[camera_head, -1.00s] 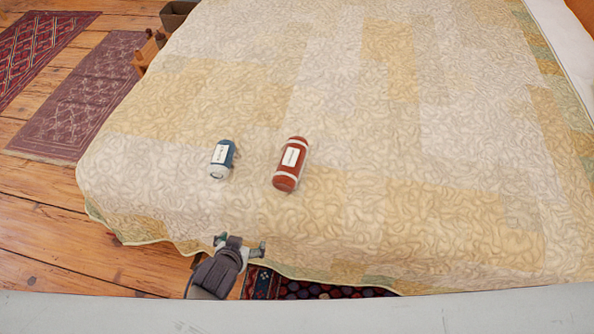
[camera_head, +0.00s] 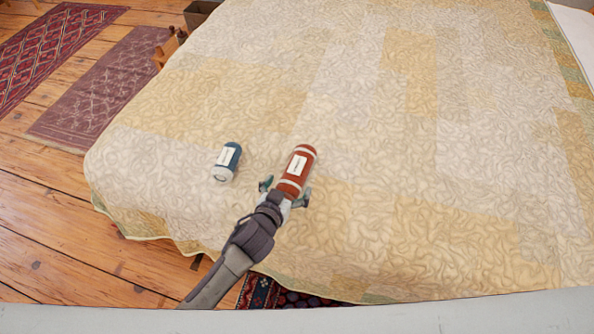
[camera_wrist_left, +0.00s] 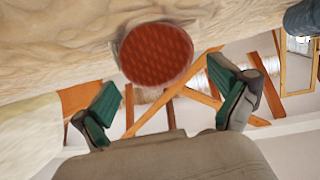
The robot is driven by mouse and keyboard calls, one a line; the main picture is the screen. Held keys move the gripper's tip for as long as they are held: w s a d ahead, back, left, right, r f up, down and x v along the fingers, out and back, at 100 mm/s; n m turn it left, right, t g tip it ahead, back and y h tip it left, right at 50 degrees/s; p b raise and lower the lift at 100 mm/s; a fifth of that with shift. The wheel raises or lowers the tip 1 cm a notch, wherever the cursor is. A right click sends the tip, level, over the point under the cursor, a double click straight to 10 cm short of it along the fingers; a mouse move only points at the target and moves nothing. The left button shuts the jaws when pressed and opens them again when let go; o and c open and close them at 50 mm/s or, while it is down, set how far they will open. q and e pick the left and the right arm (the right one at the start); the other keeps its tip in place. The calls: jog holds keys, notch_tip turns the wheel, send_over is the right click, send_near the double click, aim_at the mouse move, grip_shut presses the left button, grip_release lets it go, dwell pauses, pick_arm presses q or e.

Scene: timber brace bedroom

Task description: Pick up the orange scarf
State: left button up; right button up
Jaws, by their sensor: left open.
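The orange scarf (camera_head: 298,168) is a red-orange roll with pale bands and a white label, lying on the bed quilt. In the left wrist view its round end (camera_wrist_left: 156,54) faces the camera, just beyond the fingertips. My left gripper (camera_head: 284,190) is open at the near end of the roll, with one finger to each side of it. Its green-padded fingers also show spread in the left wrist view (camera_wrist_left: 165,92), with nothing between them. I cannot tell whether the fingers touch the roll. My right gripper is not in view.
A blue roll with a white label (camera_head: 227,161) lies on the quilt left of the scarf; its edge shows in the left wrist view (camera_wrist_left: 303,18). The bed (camera_head: 430,235) is otherwise clear. Patterned rugs (camera_head: 95,85) lie on the wooden floor at left.

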aim_at(294, 176)
pick_arm(q)
jog(key=x, duration=0.5)
jog(key=shift+a+r, duration=0.1)
jog(key=c, duration=1.3)
